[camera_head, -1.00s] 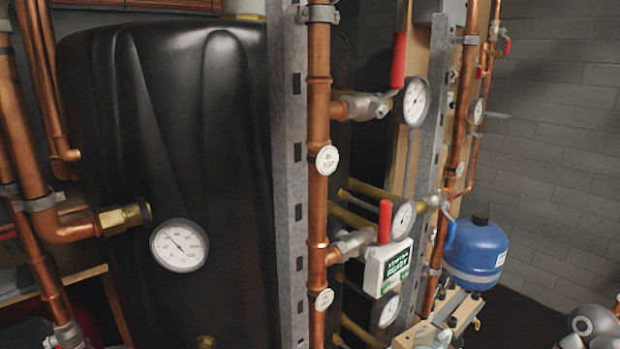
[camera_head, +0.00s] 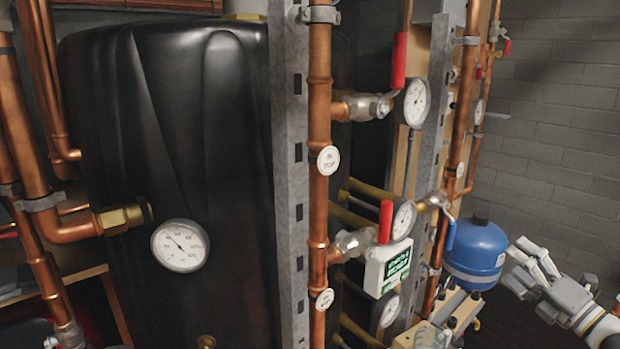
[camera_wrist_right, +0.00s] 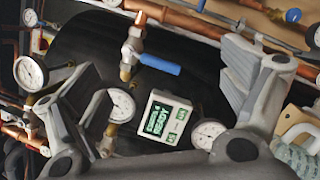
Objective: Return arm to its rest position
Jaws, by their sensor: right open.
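My right gripper (camera_head: 530,262) is at the right of the head view, to the right of the blue tank (camera_head: 475,252). Its grey fingers point up and to the left. They are apart with nothing between them, and they look close to the tank in the picture; I cannot tell the gap. In the right wrist view the two fingers of the gripper (camera_wrist_right: 162,75) stand wide apart on either side. The pipework shows beyond them. My left gripper is not in view.
A copper pipe with red-handled valves (camera_head: 398,60) and a white box with a green display (camera_head: 388,268) stands mid-view. A black tank (camera_head: 170,120) is behind. The wrist view shows the display box (camera_wrist_right: 165,118) and a blue valve handle (camera_wrist_right: 160,64). Grey wall (camera_head: 560,120) lies right.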

